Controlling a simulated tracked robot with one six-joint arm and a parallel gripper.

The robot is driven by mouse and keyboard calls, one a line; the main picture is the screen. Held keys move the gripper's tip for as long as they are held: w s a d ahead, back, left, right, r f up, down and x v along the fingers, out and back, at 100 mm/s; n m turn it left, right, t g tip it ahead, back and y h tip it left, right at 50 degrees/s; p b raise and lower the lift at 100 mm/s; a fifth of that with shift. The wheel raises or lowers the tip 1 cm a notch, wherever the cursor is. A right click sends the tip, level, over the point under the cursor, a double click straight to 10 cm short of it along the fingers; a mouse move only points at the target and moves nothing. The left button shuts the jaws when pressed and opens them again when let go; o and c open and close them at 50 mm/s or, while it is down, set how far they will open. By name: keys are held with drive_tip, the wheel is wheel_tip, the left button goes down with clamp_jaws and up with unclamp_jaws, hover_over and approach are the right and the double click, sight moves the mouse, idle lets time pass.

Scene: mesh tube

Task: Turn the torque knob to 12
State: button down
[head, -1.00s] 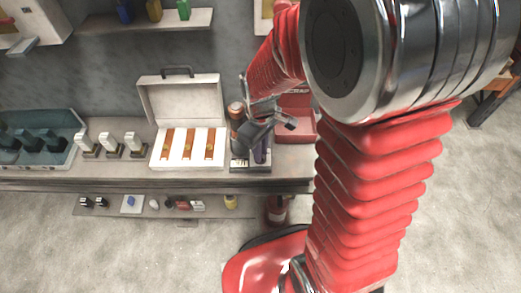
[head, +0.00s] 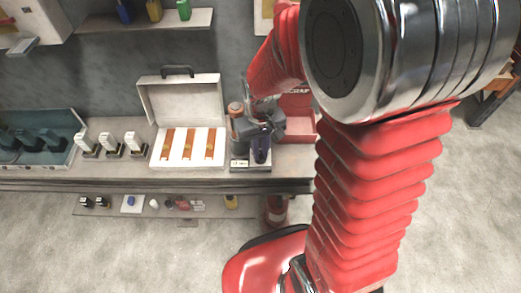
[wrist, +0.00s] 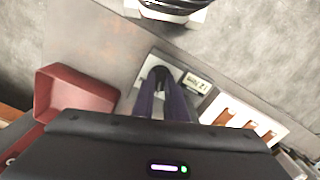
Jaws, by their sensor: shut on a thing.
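The torque device is a light block (head: 250,168) at the front of the bench, with a small display (wrist: 197,83) beside the knob. The display digits are too small to read surely. The torque knob (wrist: 162,72) is a dark round piece on the block, largely covered by the fingers. My gripper (wrist: 163,85) points down with its dark purple fingers at the knob, shut on it. In the head view my gripper (head: 261,160) stands upright over the right part of the block. The knob's mark is hidden.
A red open box (head: 300,127) is to the right. An open white case (head: 170,135) with several orange-brown strips is to the left. A low shelf (head: 150,207) holds small items.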

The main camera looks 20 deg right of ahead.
drive_tip(key=c, duration=1.8)
unclamp_jaws()
drive_tip(key=shift+o, duration=0.2)
drive_tip(key=shift+r, duration=0.15)
wheel_tip(320, 180, up, 14)
drive_tip(key=shift+f, duration=0.25)
drive_tip(key=s+r+t, duration=0.5)
drive_tip(key=s+r, duration=0.2)
drive_tip(key=s, duration=0.4)
drive_tip(key=shift+s+r+t, duration=0.3)
drive_tip(key=shift+r, duration=0.1)
